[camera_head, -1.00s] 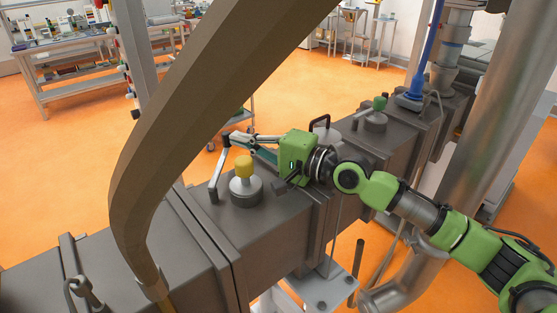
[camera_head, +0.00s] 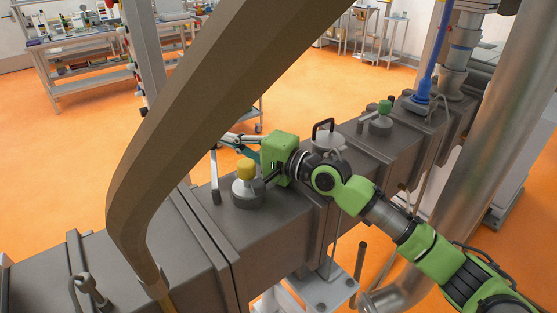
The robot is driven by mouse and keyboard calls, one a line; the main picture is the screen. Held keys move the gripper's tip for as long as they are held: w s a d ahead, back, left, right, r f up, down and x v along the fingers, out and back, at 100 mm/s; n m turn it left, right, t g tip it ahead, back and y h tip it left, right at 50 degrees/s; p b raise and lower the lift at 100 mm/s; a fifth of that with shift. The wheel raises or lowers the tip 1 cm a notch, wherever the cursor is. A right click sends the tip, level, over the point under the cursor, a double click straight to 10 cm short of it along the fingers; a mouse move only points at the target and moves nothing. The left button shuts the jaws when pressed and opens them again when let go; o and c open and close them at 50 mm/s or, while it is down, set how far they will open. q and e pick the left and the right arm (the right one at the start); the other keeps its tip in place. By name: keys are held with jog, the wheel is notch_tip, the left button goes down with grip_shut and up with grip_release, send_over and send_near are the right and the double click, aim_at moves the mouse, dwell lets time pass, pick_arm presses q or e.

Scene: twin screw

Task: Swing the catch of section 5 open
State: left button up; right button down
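The dark grey extruder barrel (camera_head: 285,225) runs from lower left to upper right. A thin upright bar handle (camera_head: 215,178), which looks like a catch, stands on it left of a yellow-capped round fitting (camera_head: 246,170). No section number is readable, so I cannot tell which catch is section 5's. My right gripper (camera_head: 226,141), with a green body, is behind the yellow cap, its fingers pointing left near the top of the bar handle. My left gripper is not in view.
The thick brown curved tube (camera_head: 160,150) crosses the front of the view. Farther along the barrel are a black handle (camera_head: 322,130) and a green-capped fitting (camera_head: 384,109). A large grey pipe (camera_head: 485,140) stands at right. Orange floor (camera_head: 300,85) lies open behind.

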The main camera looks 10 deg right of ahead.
dwell(0.4)
jog(key=v, duration=1.2)
jog(key=shift+d, duration=0.1)
